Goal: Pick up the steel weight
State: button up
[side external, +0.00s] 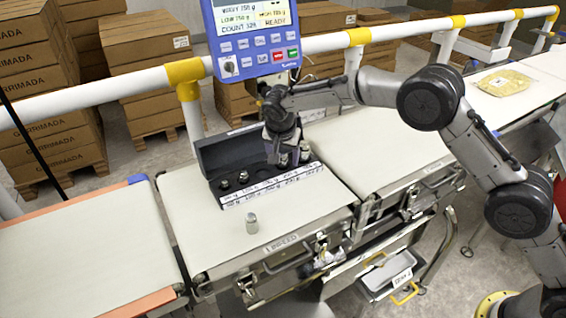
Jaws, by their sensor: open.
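A small steel weight (251,223) stands upright on the pale belt (205,245), in front of a black case (215,165). The case holds several more metal weights and has a white label strip (270,186) along its front. My gripper (281,150) points down over the right end of the case, behind and to the right of the standing weight and apart from it. It is open. Its fingertips are small and dark here, and I cannot tell whether they touch anything in the case.
A blue-framed display panel (255,40) hangs behind my gripper. A white rail (110,96) with yellow joints runs behind the belts. A clear bag (503,82) lies on the far right belt. Boxes are stacked behind. The belt left of the steel weight is clear.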

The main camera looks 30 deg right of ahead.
jog(key=shift+w+d+f, duration=0.1)
jog(key=shift+f, duration=0.1)
jog(key=c, duration=1.1)
jog(key=shift+r, duration=0.2)
